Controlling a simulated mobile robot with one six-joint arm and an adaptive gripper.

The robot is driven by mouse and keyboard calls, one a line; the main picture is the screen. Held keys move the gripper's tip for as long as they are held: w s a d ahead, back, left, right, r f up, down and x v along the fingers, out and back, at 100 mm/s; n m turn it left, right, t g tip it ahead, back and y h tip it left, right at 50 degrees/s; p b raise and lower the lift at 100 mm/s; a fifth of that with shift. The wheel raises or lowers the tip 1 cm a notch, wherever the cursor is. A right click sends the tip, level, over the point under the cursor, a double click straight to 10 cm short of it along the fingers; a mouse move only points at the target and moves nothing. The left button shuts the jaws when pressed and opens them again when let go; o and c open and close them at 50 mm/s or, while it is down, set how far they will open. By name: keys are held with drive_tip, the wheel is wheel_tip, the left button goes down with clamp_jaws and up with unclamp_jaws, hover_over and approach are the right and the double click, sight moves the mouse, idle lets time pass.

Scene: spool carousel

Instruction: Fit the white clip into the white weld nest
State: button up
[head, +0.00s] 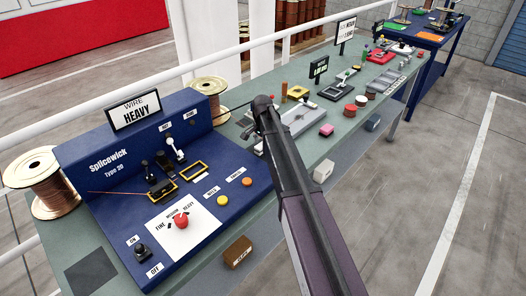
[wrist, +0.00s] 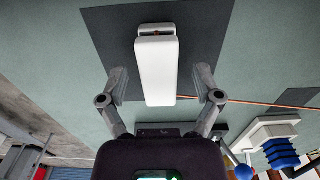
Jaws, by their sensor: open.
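In the wrist view, a long white block (wrist: 156,72), seemingly the white clip, lies over a dark grey square (wrist: 215,28) on the green bench top. It has a small brown part at its far end. My gripper (wrist: 160,78) is open, with one finger on each side of the white block and a visible gap on both sides. In the head view my arm (head: 292,190) reaches over the bench and hides the gripper tips and the block. I cannot make out which thing is the white weld nest.
The blue Splicewick machine (head: 130,170) stands left of my arm, with copper spools (head: 45,180) beside it. A grey fixture (head: 300,118) is just right of the arm. In the wrist view a copper wire (wrist: 250,102) and a blue ribbed part (wrist: 280,152) lie at right.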

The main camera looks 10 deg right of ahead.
idle(0.6)
clamp_jaws()
drive_tip(key=shift+r, duration=0.1)
idle(0.3)
wheel_tip(320, 180, up, 10)
drive_tip(key=p, duration=1)
drive_tip(key=shift+f, duration=0.2)
idle(0.4)
